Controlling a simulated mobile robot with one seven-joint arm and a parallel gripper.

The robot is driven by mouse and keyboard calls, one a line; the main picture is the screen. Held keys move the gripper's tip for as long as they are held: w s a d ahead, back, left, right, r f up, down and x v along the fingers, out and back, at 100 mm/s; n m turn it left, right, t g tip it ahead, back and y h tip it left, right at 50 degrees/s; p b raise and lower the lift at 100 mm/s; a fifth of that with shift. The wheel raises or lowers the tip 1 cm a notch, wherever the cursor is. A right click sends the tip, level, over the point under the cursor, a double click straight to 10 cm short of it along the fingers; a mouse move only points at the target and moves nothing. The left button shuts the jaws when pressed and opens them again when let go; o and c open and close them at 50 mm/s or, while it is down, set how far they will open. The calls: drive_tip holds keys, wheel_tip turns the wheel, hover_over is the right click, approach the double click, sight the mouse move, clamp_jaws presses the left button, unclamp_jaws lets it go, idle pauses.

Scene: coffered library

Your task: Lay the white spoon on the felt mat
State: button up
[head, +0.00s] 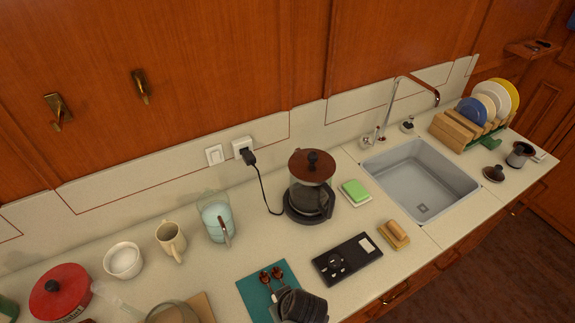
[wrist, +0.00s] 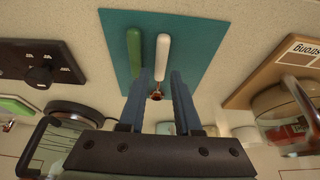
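The felt mat (head: 255,294) is a teal sheet on the counter, and it also shows in the wrist view (wrist: 203,30). The white spoon (wrist: 162,57) appears to lie on it, with a white handle and a copper-coloured bowl. Beside it is a green-handled spoon (wrist: 134,58), its bowl hidden by a finger. Two copper bowls show side by side on the mat in the head view. My gripper (wrist: 158,82) is open, its blue fingers apart on either side of the white spoon's bowl end. I cannot see a finger touching it. In the head view my dark wrist covers the mat's right part.
A black panel with knobs (head: 345,260) lies right of the mat. A wooden board (head: 204,308) with a glass vessel is to the left. A coffee maker (head: 310,190), a jug (head: 215,219) and a mug (head: 171,240) stand behind. The sink (head: 420,180) is farther right.

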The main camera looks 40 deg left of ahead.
drive_tip(key=v, duration=1)
drive_tip(key=w+d+r+m+t, duration=0.3)
drive_tip(key=w+r+t, duration=0.45)
drive_tip(key=r, duration=0.75)
drive_tip(key=w+d+r+m+t, duration=0.25)
drive_tip(key=w+r+t, duration=0.25)
drive_tip(key=w+r, duration=0.8)
drive_tip(key=s+d+r+m+t+h, duration=0.1)
drive_tip(key=d+r+m+t, duration=0.15)
drive_tip(key=r, duration=0.65)
drive_tip(key=s+d+r+m+t, duration=0.1)
drive_tip(key=s+d+r+t, duration=0.15)
drive_tip(key=r, duration=0.65)
drive_tip(key=s+d+r+m+t+h, duration=0.1)
drive_tip(key=s+d+r+m+t, duration=0.1)
drive_tip(key=r, duration=0.8)
drive_tip(key=s+d+r+m+t+h, duration=0.2)
drive_tip(key=s+d+r+t, duration=0.2)
drive_tip(key=s+r, duration=0.5)
drive_tip(key=shift+s+r+m+t, duration=0.15)
drive_tip(key=shift+r+m+t, duration=0.15)
drive_tip(key=shift+r+t, duration=0.6)
